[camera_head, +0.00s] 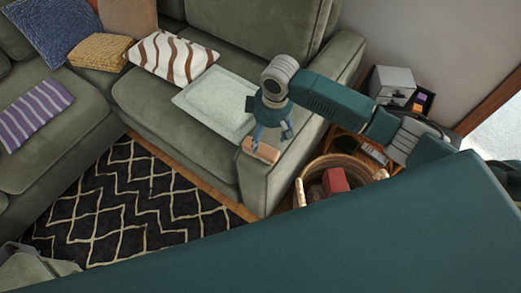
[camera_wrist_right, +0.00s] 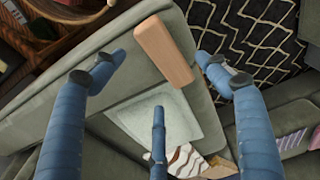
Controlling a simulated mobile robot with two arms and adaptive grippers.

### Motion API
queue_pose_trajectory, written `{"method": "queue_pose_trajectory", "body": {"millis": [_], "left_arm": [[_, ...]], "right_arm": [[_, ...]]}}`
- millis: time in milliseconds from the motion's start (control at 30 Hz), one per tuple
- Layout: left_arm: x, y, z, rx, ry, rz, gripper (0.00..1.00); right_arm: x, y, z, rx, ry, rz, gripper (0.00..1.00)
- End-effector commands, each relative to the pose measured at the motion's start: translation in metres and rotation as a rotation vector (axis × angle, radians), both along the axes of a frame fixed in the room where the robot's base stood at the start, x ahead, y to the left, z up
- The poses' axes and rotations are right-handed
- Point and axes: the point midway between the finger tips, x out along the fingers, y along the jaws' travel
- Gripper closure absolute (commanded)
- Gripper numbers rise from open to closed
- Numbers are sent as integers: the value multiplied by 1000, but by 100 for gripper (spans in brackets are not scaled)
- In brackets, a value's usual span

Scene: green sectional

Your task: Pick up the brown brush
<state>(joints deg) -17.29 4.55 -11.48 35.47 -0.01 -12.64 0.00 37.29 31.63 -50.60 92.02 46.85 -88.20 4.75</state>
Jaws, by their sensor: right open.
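The brown brush (camera_head: 261,151) shows as a small light-brown wooden block at the front of the green sofa's armrest. It also shows in the right wrist view (camera_wrist_right: 163,50), at top centre; no bristles can be made out. My right gripper (camera_head: 271,137) is just above the brush in the head view. In the right wrist view its blue fingers (camera_wrist_right: 155,76) are spread apart, with the brush in the gap beyond two of the tips. I see no clear contact. My left gripper is not in view.
The green sofa (camera_head: 160,97) holds a pale tray (camera_head: 216,101) and several cushions. A wicker basket (camera_head: 299,192) with a red item (camera_head: 335,180) stands right of the armrest. A black patterned rug (camera_head: 130,205) covers the floor. A grey box (camera_head: 392,85) stands behind my right arm.

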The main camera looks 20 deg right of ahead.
Motion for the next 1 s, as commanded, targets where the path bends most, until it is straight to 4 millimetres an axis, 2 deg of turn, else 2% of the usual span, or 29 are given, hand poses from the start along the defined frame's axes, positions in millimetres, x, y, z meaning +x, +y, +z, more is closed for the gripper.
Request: {"method": "queue_pose_trajectory", "body": {"millis": [100,333,600,867,900,1000], "left_arm": [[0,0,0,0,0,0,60],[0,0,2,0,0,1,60],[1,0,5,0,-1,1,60],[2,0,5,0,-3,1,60],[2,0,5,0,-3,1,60],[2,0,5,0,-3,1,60]], "right_arm": [[2,2,-17,1,1,-2,26],[3,4,-34,1,-1,0,26],[6,9,-72,1,-1,-1,26],[7,9,-76,1,-3,1,26],[7,9,-76,1,-3,1,28],[7,9,-76,1,-3,0,48]]}}
